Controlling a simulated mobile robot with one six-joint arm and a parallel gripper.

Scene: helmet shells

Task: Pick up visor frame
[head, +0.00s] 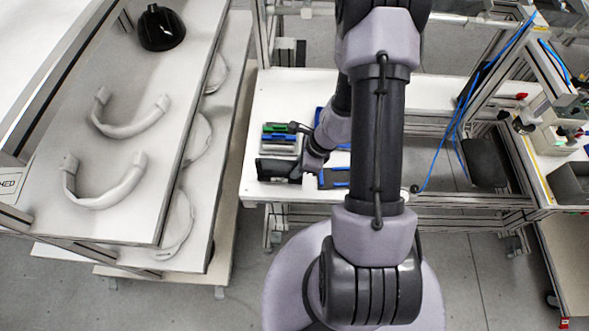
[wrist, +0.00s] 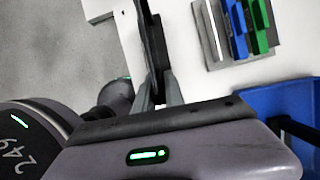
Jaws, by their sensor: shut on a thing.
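My gripper (wrist: 158,82) is shut on a thin, long black piece (wrist: 150,30), seen nearly edge-on, which I take to be the visor frame. The piece runs up between the two grey fingers, with the white table top beside it. In the head view my gripper (head: 300,172) is low over the left front part of the table, and a flat black piece (head: 277,169) shows just left of it. I cannot tell whether this piece touches the table.
A grey holder (wrist: 210,35) with blue and green pieces stands on the white table (head: 262,100). A blue bin (wrist: 262,98) is close by my gripper. The rack at left bears white curved frames (head: 105,190) and a black helmet shell (head: 161,28). My arm hides part of the table.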

